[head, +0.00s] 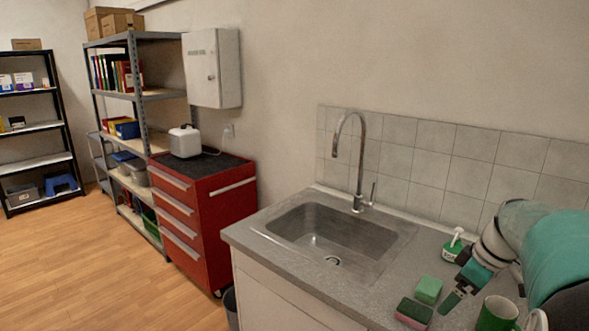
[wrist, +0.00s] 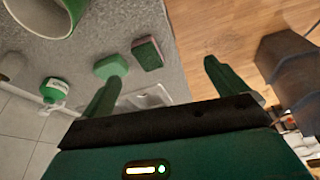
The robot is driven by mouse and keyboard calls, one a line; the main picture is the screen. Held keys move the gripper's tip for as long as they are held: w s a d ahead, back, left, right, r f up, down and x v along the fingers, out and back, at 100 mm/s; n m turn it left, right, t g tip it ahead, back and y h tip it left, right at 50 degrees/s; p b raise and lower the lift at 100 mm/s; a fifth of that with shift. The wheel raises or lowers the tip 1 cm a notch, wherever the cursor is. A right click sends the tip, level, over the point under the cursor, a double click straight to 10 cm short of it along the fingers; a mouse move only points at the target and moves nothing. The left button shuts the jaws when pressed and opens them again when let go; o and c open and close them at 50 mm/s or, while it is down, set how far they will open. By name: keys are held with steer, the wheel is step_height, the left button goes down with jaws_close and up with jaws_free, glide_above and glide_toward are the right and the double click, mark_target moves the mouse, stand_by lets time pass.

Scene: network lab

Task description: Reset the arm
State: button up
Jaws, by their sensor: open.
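My arm (head: 560,255) reaches in from the right of the head view, over the right end of the sink counter. My gripper (head: 452,301) is low over the counter, beside the sponges. In the wrist view my gripper (wrist: 163,70) has its two green fingers spread wide, with nothing between them. The counter edge and the wooden floor show beyond the fingers. How far the fingertips are above the counter is hard to tell.
A green sponge (head: 428,290), a red-and-green sponge (head: 413,313), a green mug (head: 497,314) and a soap bottle (head: 452,247) stand close around my gripper. The sink (head: 330,232) with its tall tap (head: 359,165) lies left. A red drawer cabinet (head: 205,215) stands beyond; open floor is far left.

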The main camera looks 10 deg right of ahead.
steer(key=s+a+r+m+h, duration=0.1)
steer(key=s+a+r+m, duration=0.15)
steer(key=a, duration=1.25)
steer(key=s+a+f+m+t+h, duration=0.1)
steer(key=s+a+m+t, duration=0.1)
steer(key=s+a, duration=0.7)
steer(key=a+m, duration=0.1)
steer(key=a, duration=0.3)
steer(key=shift+f, duration=0.15)
steer(key=shift+t, duration=0.3)
